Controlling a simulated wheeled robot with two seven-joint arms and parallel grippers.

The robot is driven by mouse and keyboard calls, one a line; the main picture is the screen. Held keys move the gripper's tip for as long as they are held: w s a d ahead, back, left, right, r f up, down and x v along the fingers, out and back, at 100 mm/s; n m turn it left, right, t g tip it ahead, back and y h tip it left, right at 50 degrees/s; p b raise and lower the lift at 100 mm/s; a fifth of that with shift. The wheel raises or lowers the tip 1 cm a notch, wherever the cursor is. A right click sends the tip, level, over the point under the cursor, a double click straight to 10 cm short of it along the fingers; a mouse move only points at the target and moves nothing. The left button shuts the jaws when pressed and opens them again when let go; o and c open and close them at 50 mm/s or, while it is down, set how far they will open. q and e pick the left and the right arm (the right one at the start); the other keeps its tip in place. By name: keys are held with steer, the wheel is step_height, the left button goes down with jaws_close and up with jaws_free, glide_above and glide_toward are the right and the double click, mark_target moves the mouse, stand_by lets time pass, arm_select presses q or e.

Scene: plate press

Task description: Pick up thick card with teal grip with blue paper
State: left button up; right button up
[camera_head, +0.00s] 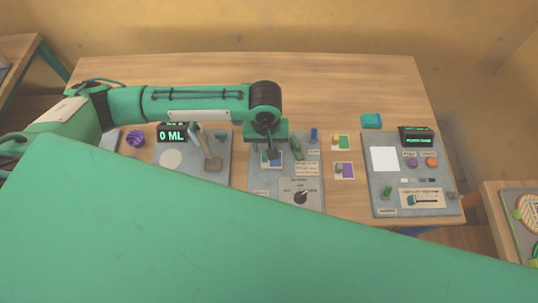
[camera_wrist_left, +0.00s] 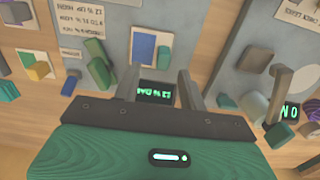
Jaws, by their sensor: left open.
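The card with blue paper (camera_head: 264,158) lies on the middle grey panel, partly hidden under my left gripper in the head view. In the left wrist view the blue-paper card (camera_wrist_left: 143,46) has a white border and a small teal grip (camera_wrist_left: 164,57) standing on it. My left gripper (camera_head: 271,154) points down over this panel. Its two fingers (camera_wrist_left: 161,85) are apart with nothing between them, and the card lies beyond their tips in the left wrist view. I cannot tell the exact height between them. My right gripper does not show.
Two other cards, a yellow-green one (camera_head: 341,143) and a purple one (camera_head: 344,171), lie right of the middle panel. A green handle (camera_head: 297,148) and a dial (camera_head: 301,197) stand on the panel. A lever (camera_head: 211,155) stands to the left. The table's back is clear.

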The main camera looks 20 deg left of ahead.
mark_target(265, 153)
arm_select(q)
steer(key=f, duration=0.1)
steer(key=f+p, duration=0.1)
steer(key=f, duration=0.1)
steer(key=shift+s+a+f, duration=0.15)
steer(key=shift+s+f, duration=0.1)
steer(key=shift+f, duration=0.6)
jaws_close()
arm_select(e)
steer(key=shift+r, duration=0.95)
